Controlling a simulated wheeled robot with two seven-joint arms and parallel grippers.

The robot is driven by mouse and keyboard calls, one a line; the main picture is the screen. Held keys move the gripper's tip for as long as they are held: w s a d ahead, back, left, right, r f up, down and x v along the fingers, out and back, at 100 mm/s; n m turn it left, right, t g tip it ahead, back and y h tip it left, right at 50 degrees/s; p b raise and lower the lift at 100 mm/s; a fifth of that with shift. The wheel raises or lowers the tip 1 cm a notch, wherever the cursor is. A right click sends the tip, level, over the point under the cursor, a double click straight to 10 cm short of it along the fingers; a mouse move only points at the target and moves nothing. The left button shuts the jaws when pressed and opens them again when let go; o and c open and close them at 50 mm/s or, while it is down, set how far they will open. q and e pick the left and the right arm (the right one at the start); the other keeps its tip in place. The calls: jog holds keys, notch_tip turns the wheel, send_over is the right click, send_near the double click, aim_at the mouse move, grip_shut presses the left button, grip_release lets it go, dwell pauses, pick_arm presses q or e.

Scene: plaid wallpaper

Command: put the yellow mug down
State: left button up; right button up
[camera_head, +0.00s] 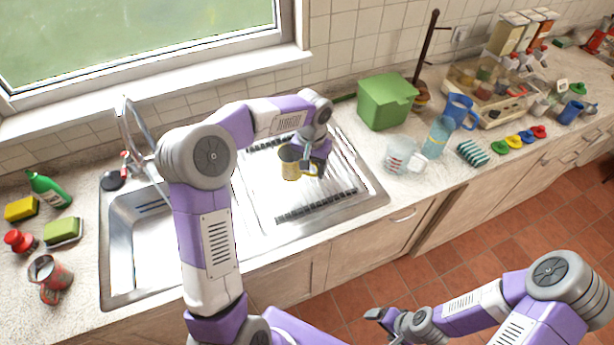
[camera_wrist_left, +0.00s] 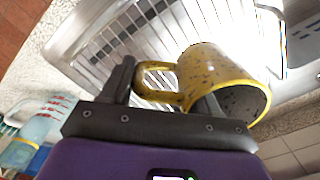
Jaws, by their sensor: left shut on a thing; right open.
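The yellow mug (camera_head: 291,161) is in my left gripper (camera_head: 312,168), over the ribbed draining area of the sink unit (camera_head: 262,222). In the left wrist view the speckled mug (camera_wrist_left: 222,75) lies across between the fingers of the left gripper (camera_wrist_left: 165,95), with its handle towards the left finger and its mouth towards the lower right. The draining rack (camera_wrist_left: 130,45) is behind it. Whether the mug touches the rack I cannot tell. My right gripper (camera_head: 385,318) is open and empty, low in front of the cabinets over the floor.
The sink basin (camera_head: 140,245) and faucet (camera_head: 130,130) are left of the rack. A glass measuring cup (camera_head: 401,158), a blue-green bottle (camera_head: 437,137), a blue pitcher (camera_head: 459,110) and a green box (camera_head: 386,100) stand to the right. The rack around the mug is clear.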

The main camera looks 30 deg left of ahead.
pick_arm(q)
jog(key=shift+s+f, duration=0.1)
jog(key=shift+f, duration=0.85)
notch_tip(320, 180, down, 5)
jog(key=shift+f+b, duration=0.1)
jog(key=shift+b, duration=0.2)
jog(key=shift+f, duration=0.1)
jog(key=o, duration=1.4)
